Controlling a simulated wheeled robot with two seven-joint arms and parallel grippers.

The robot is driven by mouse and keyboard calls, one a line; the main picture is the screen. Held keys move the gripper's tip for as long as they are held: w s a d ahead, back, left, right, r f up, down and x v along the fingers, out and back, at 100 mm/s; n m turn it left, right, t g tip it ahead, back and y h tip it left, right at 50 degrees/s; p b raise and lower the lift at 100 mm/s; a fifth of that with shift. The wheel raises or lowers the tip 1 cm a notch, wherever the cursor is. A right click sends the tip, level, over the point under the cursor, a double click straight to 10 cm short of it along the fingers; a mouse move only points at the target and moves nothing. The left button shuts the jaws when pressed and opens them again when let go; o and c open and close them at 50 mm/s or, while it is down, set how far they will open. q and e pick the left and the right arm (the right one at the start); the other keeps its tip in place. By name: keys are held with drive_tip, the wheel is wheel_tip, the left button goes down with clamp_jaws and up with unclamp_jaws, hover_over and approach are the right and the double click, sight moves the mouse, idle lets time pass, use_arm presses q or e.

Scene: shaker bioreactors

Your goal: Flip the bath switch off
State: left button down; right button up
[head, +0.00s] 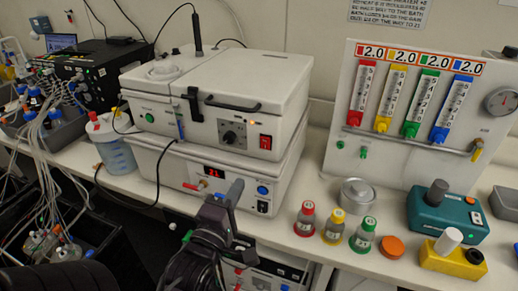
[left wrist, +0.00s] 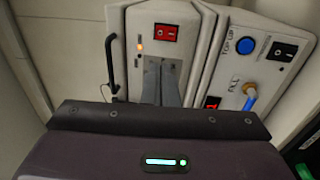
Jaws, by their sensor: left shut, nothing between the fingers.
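A white lidded unit (head: 206,105) with a dial and a lit orange lamp carries a red rocker switch (head: 265,142) low on its front right. The red switch also shows in the left wrist view (left wrist: 166,33). Below it, a second white unit (head: 175,172) with a red display has a black rocker switch (head: 263,207) under a blue button; that switch is at right in the left wrist view (left wrist: 285,51). My left gripper (head: 234,188) is shut and empty before the lower unit's front. In the left wrist view its fingertips (left wrist: 161,66) point toward the red switch; contact cannot be told.
Several capped bottles (head: 305,219), an orange lid (head: 392,247) and a teal device (head: 444,217) stand on the bench to the right. A flow-meter panel (head: 405,150) rises behind. A blue jug (head: 115,145) and tubing are at left.

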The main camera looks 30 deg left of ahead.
use_arm(q)
drive_tip(key=b, duration=0.5)
approach(263, 141)
drive_tip(key=p+x, duration=0.4)
drive_tip(key=x, duration=0.2)
drive_tip(key=shift+d+r+p, duration=0.1)
drive_tip(key=shift+r+p, duration=0.1)
drive_tip(key=shift+p, duration=0.15)
drive_tip(key=shift+w+f, duration=0.1)
drive_tip(key=shift+w, duration=0.35)
